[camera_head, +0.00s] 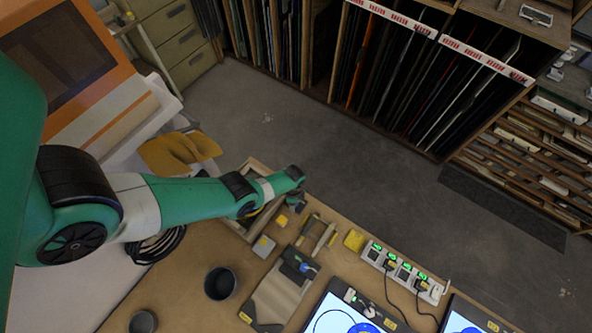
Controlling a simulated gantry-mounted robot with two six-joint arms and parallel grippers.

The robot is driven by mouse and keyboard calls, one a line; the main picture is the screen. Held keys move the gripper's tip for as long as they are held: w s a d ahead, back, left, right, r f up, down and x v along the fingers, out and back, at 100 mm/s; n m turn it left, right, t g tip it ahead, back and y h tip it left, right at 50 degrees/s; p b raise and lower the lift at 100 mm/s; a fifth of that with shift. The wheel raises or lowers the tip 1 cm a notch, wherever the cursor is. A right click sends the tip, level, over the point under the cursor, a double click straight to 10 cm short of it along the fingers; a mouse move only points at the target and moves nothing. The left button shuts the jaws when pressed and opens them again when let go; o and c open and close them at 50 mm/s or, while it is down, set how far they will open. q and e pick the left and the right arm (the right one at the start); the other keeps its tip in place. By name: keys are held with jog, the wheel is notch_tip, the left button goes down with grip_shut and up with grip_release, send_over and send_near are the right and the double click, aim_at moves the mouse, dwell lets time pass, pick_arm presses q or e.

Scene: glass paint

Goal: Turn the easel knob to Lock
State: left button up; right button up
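My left arm comes in from the left across the workbench (185,292). Its dark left gripper (297,200) is small at the arm's far end, above the bench's back edge, and its fingers are too small to tell open from shut. No easel knob or Lock mark can be made out for sure. A grey flat board with a black clamp-like part (293,266) lies on the bench, with a small blue round piece (308,267) at its top; I cannot tell whether this is the knob. The gripper is apart from it. My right gripper is not in view.
A power strip (404,273) with green lights and cables lies right of the board. Tablets (335,307) are at the front edge. A dark cup (220,283), a smaller cup (143,322) and a wooden box (236,223) stand on the bench. Racks line the back.

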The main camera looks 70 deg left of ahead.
pick_arm(q)
grip_shut()
dwell(0.4)
jog(key=shift+f+n, duration=0.1)
jog(key=shift+n, duration=0.3)
jog(key=n, duration=1.1)
jog(key=shift+d, duration=0.1)
dwell(0.4)
